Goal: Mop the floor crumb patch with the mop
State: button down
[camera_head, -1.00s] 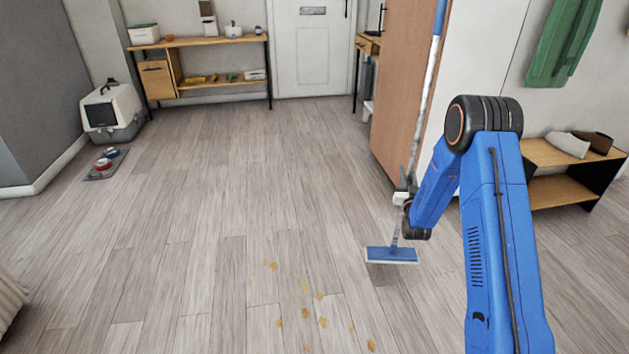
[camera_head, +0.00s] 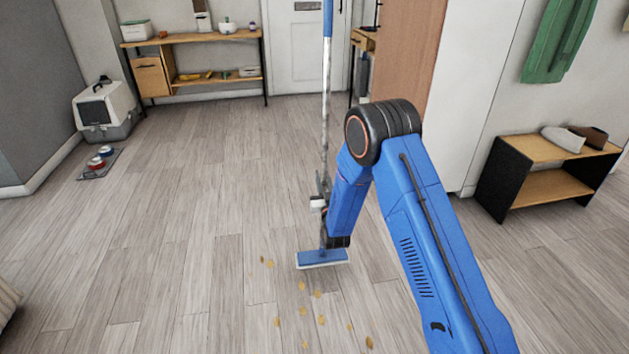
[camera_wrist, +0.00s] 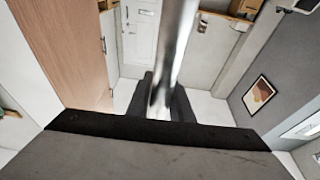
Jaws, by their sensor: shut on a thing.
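The mop stands nearly upright, with a long pale metal pole (camera_head: 326,100) and a flat blue head (camera_head: 322,258). Its head is at floor level, just behind the crumb patch (camera_head: 302,287), a scatter of small yellow-brown bits. Some crumbs lie to the left of the head and most lie in front of it. My gripper (camera_head: 320,196) is shut on the pole, low above the head. In the wrist view the pole (camera_wrist: 172,50) runs up between the dark fingers (camera_wrist: 168,100). Contact between head and floor is hard to judge.
A shelf unit (camera_head: 195,39) and a white door (camera_head: 297,45) stand at the back. A pet carrier (camera_head: 104,112) and a mat with bowls (camera_head: 100,164) are at left. A low shoe shelf (camera_head: 545,185) stands right. The floor around the crumbs is clear.

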jog(key=s+a+f, duration=0.1)
jog(key=a+f, duration=0.2)
jog(key=f, duration=0.3)
jog(key=shift+s, duration=0.2)
jog(key=shift+w, duration=0.1)
dwell(0.3)
